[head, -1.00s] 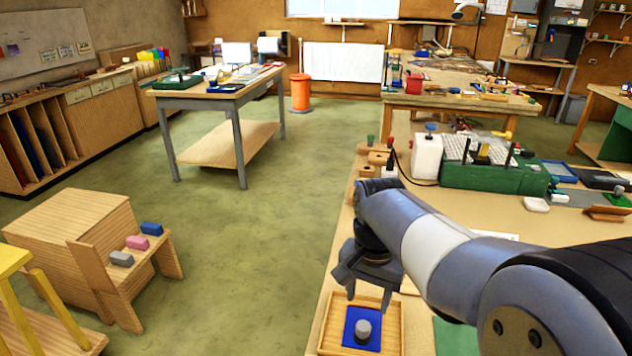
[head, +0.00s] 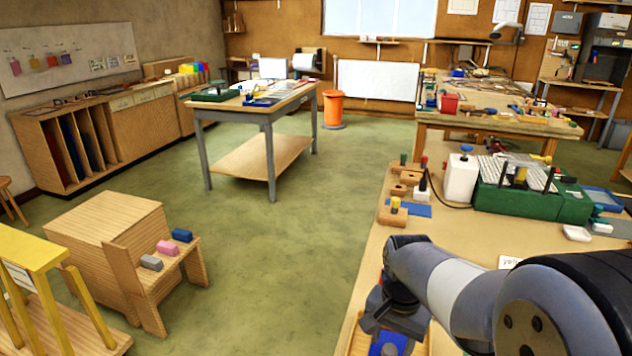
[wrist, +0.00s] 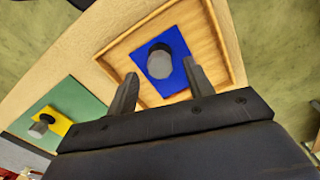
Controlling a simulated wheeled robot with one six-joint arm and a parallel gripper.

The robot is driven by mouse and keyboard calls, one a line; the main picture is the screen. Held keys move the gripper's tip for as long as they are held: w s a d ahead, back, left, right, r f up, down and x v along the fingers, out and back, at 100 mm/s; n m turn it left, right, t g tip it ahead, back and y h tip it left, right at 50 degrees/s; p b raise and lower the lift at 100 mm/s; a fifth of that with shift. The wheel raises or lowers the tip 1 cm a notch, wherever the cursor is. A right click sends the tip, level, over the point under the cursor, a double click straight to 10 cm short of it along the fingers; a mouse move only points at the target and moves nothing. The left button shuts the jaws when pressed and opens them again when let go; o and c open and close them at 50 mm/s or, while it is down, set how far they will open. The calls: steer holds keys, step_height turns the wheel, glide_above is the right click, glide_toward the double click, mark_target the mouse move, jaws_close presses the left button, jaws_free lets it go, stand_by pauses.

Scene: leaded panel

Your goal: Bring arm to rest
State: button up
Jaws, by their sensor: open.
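My gripper (wrist: 160,70) is open and empty in the wrist view. Its two fingers point towards a blue square piece (wrist: 172,78) with a round grey knob (wrist: 161,62). The piece lies in a shallow wooden tray (wrist: 232,52) on the bench, and the knob appears between the fingertips. How high the fingers are above it I cannot tell. In the head view my arm reaches in from the lower right, bent at the elbow. The wrist hangs over the tray and hides most of it; the blue piece (head: 392,341) shows only in part, and the fingertips cannot be made out.
A green mat (wrist: 73,97) bears a yellow piece (wrist: 50,124) with a grey knob, beside the tray. Farther along the bench stand wooden blocks, a white container (head: 460,178) and a green machine (head: 530,198). Open floor (head: 290,240) lies left of the bench.

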mark_target(391, 349)
steer(key=shift+f, duration=1.25)
step_height(391, 349, up, 10)
step_height(391, 349, down, 12)
steer(key=shift+f+b, duration=0.1)
steer(key=shift+b, duration=0.2)
step_height(391, 349, up, 11)
steer(key=shift+r+p, duration=0.15)
steer(key=shift+p, duration=0.2)
steer(key=shift+w+r+n+p, duration=0.15)
steer(key=shift+n+p, duration=0.15)
steer(key=shift+p, duration=0.2)
steer(key=shift+w+d+f+n+p, duration=0.15)
steer(key=shift+w+d+n+p, duration=0.1)
steer(key=shift+w+n+p, duration=0.4)
steer(key=shift+w+d+f+n+p, duration=0.1)
steer(key=shift+w+d+n+p, duration=0.1)
steer(key=shift+w+n+p, duration=0.45)
